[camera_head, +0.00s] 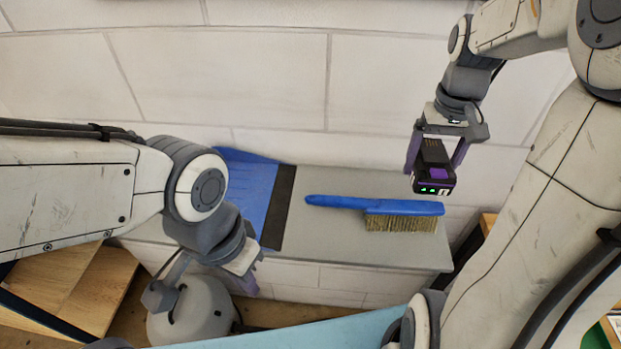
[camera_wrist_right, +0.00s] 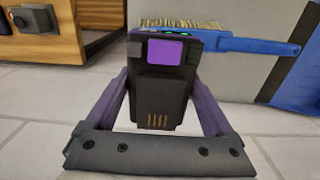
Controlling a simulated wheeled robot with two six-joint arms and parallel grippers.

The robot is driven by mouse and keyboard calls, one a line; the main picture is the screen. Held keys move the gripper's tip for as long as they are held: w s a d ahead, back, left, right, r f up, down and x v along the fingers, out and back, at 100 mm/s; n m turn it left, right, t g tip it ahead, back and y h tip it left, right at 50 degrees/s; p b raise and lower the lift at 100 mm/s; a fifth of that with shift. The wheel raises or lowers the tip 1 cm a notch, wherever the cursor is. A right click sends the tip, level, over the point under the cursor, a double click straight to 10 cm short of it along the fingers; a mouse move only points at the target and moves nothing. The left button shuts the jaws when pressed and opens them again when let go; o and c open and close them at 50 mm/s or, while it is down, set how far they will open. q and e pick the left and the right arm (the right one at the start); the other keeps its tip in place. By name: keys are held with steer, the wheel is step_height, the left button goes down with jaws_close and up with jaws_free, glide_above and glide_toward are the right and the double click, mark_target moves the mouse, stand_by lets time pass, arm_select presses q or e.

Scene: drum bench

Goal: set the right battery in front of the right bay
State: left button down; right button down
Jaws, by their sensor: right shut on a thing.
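A black battery with a purple patch and green lights (camera_head: 435,172) is held by my right gripper (camera_head: 433,168) at the upper right of the head view. In the right wrist view the battery (camera_wrist_right: 161,85) sits between the two purple fingers of the right gripper (camera_wrist_right: 160,100), with its contacts toward the camera. It appears held above the right end of the grey bench (camera_head: 330,245). My left gripper (camera_head: 248,278) is low in front of the bench, its fingers mostly hidden behind its own wrist. I cannot make out the right bay in either view.
A blue brush (camera_head: 375,205) with tan bristles lies on the bench top. A blue dustpan-like piece (camera_head: 245,185) with a black edge lies at its left. A wooden box (camera_head: 80,285) stands at lower left. A wooden cabinet with a knob (camera_wrist_right: 50,30) shows in the right wrist view.

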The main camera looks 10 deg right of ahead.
steer(key=p, duration=0.3)
glide_above(365, 189)
step_height(365, 189, down, 7)
steer(key=shift+r, duration=0.15)
step_height(365, 189, down, 4)
steer(key=shift+r+p, duration=0.1)
steer(key=shift+p, duration=0.4)
steer(key=shift+f, duration=0.2)
steer(key=shift+f, duration=0.2)
jaws_free()
